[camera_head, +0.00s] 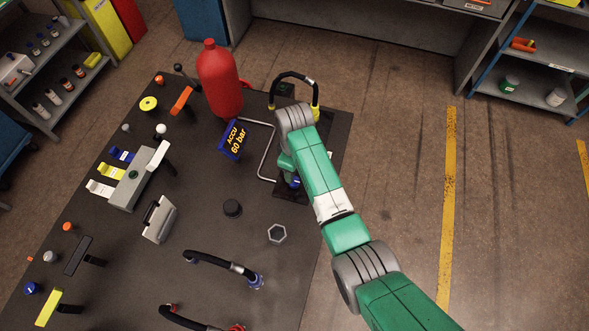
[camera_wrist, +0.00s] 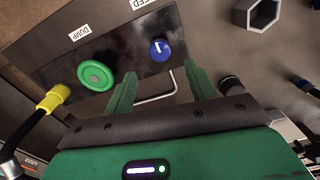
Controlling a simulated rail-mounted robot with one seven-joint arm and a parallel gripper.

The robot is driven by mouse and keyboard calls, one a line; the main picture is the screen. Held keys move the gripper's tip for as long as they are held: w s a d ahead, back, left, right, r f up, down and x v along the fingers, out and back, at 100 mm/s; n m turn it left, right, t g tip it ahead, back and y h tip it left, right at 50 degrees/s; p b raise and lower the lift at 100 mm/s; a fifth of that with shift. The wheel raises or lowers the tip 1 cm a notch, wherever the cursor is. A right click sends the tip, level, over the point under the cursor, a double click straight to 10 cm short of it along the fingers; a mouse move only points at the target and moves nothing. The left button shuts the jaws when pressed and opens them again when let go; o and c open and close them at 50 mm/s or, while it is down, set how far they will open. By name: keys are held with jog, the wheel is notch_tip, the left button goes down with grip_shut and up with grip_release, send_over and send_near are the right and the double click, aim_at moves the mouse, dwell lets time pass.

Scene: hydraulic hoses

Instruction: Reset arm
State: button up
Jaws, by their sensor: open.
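My green arm reaches over the dark table (camera_head: 190,275) to its right side in the head view. My gripper (camera_wrist: 160,70) is open in the wrist view, its two green fingers apart with nothing between them. Beyond the fingers is a black panel (camera_wrist: 130,50) labelled DUMP, with a second label partly cut off. The panel carries a green round knob (camera_wrist: 96,76) and a blue knob (camera_wrist: 160,49). The fingers appear near the panel; whether they touch it cannot be told. In the head view my arm hides most of the gripper and panel.
A black hose with yellow ends (camera_head: 315,112) arches behind my wrist. A red cylinder (camera_head: 219,80), a blue ACCU 60 bar sign (camera_head: 232,140) and a bent metal pipe (camera_head: 265,160) stand to its left. Black hoses (camera_head: 215,262) lie in front. Floor to the right is clear.

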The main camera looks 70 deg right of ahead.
dwell(0.6)
jog(key=w+a+r+t+h, duration=0.2)
jog(key=w+a+r+t, duration=0.25)
jog(key=w+r, duration=0.6)
jog(key=w+a+r+t+h, duration=0.25)
jog(key=w+a+r, duration=0.25)
jog(key=w+r, duration=0.5)
jog(key=w+a+r+t, duration=0.1)
jog(key=a+r+t, duration=0.3)
jog(key=a+r, duration=0.4)
jog(key=w+a+r+t, duration=0.2)
jog(key=a+r+t, duration=0.25)
jog(key=r, duration=0.65)
jog(key=s+a+r+t+y, duration=0.2)
jog(key=s+a+r+t, duration=0.3)
jog(key=s+a+r, duration=0.6)
jog(key=s+a+r+t+y, duration=0.3)
jog(key=s+a+r+t, duration=0.3)
jog(key=a+r, duration=0.6)
notch_tip(320, 180, up, 14)
jog(key=d+g+p, duration=0.1)
jog(key=d+p, duration=0.1)
jog(key=p, duration=1)
jog(key=shift+w+d+p, duration=0.15)
jog(key=shift+d+p, duration=0.05)
jog(key=shift+p, duration=0.15)
jog(key=shift+g, duration=0.25)
